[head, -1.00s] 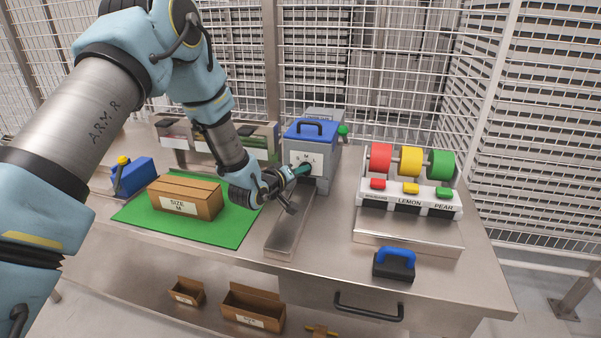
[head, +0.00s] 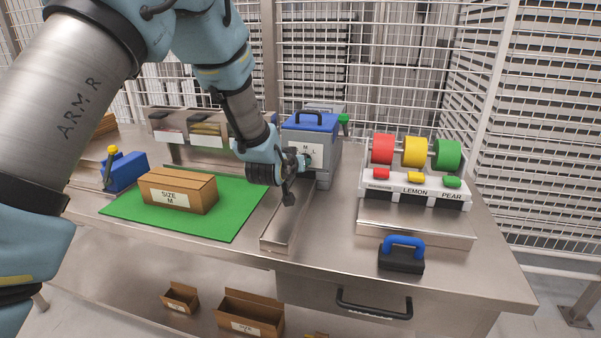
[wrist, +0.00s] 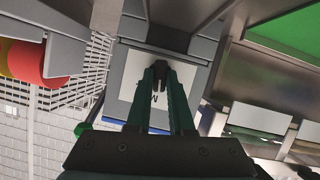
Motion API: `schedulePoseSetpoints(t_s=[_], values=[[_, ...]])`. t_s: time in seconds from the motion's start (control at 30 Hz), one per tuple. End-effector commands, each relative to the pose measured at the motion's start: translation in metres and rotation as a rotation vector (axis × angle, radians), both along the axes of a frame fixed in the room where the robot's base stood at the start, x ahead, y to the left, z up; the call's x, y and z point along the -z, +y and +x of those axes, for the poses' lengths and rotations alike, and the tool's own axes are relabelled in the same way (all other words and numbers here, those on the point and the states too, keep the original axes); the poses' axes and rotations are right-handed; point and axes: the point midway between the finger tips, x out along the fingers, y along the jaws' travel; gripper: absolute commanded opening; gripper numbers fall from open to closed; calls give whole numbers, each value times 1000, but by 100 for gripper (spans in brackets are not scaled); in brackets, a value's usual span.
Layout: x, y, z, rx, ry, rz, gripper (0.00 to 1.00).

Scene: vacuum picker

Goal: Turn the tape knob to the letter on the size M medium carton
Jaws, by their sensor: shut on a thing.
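The carton (head: 178,191) marked "SIZE M" sits closed on the green mat (head: 232,222), left of my arm. The tape machine (head: 325,172) is a grey box with a blue lid and a white letter plate (head: 318,150) on its front. My gripper (head: 304,161) is at that plate. In the wrist view my gripper (wrist: 165,85) has its green fingers shut on the dark tape knob (wrist: 172,67), in front of the white plate (wrist: 130,72). A letter M shows between the fingers. Which letter the knob points to cannot be told.
A metal chute (head: 285,225) lies below the machine. Right of it is a stand (head: 412,225) with red, yellow and green rolls. A blue-handled black block (head: 401,260) is near the front edge. A blue tape tool (head: 127,171) stands at left. Open boxes (head: 250,312) sit on the lower shelf.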

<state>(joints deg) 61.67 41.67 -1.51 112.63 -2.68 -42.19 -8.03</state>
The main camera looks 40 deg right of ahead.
Motion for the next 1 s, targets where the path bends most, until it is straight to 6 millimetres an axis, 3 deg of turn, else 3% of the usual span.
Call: schedulePoseSetpoints(t_s=[0.3,0.87,0.9,1.0], values=[[1,-1,-1,1,-116,74,0],[0,-1,-1,-1,-141,92,0],[0,-1,-1,-1,-141,92,23],[0,-1,-1,0,-141,91,34]])
